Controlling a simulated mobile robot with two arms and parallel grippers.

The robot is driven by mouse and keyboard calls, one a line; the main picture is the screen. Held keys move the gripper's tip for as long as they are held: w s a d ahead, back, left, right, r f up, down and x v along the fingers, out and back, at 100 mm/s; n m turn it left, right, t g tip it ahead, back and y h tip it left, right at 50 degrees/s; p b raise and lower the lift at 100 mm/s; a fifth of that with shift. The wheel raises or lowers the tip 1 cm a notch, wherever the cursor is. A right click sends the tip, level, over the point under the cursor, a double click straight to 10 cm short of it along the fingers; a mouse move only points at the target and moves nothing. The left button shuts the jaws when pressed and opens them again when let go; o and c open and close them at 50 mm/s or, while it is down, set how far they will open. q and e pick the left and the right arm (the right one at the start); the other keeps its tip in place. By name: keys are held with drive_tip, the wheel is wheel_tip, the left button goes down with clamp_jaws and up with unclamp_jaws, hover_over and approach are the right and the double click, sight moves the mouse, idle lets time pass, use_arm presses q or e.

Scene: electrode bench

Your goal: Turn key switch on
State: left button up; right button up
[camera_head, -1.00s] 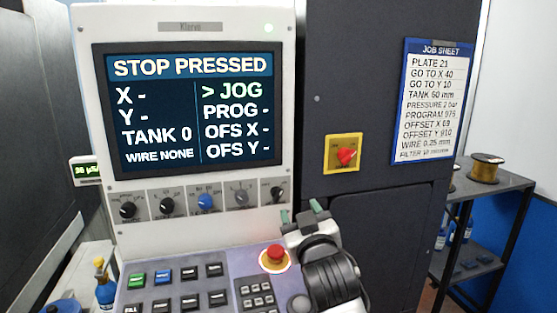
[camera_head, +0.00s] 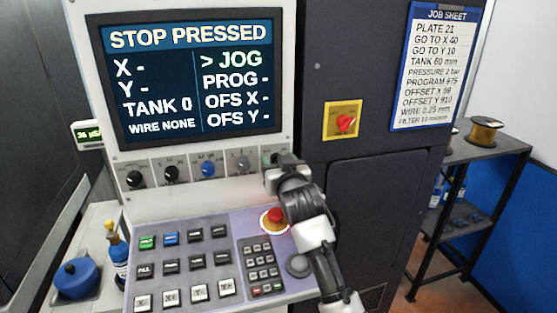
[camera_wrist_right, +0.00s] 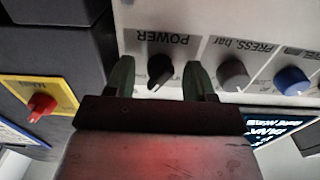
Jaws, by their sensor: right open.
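The black POWER key switch (camera_wrist_right: 160,71) is on the white panel, seen upside down in the right wrist view. My right gripper (camera_wrist_right: 160,80) is open, with one green finger on each side of the switch. I cannot tell whether the fingers touch it. In the head view my right gripper (camera_head: 279,166) is at the right end of the knob row and covers the switch. The screen (camera_head: 190,80) reads STOP PRESSED. My left gripper is not in view.
A blue knob (camera_head: 208,169) and other dials sit left of the switch. A red stop button (camera_head: 275,217) is below, close to my right arm. A red rotary switch (camera_head: 345,123) on a yellow plate is to the right. A job sheet (camera_head: 437,70) hangs further right.

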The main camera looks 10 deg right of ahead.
drive_tip(key=shift+w, duration=0.15)
drive_tip(key=c, duration=0.9)
drive_tip(key=shift+r+m+p, duration=0.1)
drive_tip(key=shift+m+p, duration=0.2)
drive_tip(key=shift+m, duration=0.4)
drive_tip(key=shift+m+p, duration=0.3)
drive_tip(key=shift+m, duration=0.7)
drive_tip(key=o, duration=0.9)
